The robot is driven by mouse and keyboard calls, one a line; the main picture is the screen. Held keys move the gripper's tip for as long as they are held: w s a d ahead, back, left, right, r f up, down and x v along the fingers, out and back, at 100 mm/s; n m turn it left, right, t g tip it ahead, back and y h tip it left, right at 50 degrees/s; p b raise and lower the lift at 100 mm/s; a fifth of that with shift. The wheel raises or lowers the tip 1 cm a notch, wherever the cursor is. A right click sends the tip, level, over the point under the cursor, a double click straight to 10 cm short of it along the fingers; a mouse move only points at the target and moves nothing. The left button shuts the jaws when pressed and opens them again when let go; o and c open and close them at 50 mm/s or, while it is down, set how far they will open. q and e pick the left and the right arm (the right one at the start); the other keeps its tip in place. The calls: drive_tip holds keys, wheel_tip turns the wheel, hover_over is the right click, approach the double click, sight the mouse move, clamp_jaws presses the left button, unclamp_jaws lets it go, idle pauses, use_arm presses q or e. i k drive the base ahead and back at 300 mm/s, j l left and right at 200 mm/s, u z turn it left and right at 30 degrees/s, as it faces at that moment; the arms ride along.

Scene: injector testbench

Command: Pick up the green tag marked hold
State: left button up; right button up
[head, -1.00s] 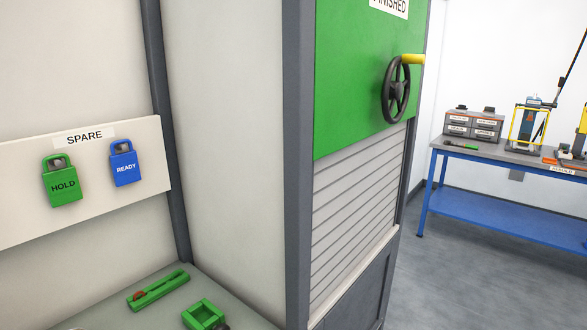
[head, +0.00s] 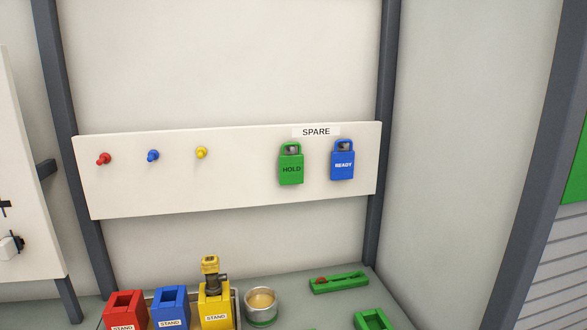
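The green tag marked HOLD (head: 291,168) hangs on the white board (head: 240,190) on the back wall, under the SPARE label (head: 316,132). Its loop is at the top, over a grey peg. A blue tag marked READY (head: 343,164) hangs just to its right, apart from it. Neither of my grippers shows in the head view.
Red (head: 104,159), blue (head: 153,156) and yellow (head: 201,153) pegs on the board are bare. Below on the bench stand red (head: 125,308), blue (head: 170,304) and yellow (head: 214,306) stands, a metal cup (head: 261,306) and green holders (head: 339,282). A dark post (head: 385,130) is at right.

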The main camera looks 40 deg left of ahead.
sight(291, 166)
drive_tip(key=u, duration=1.35)
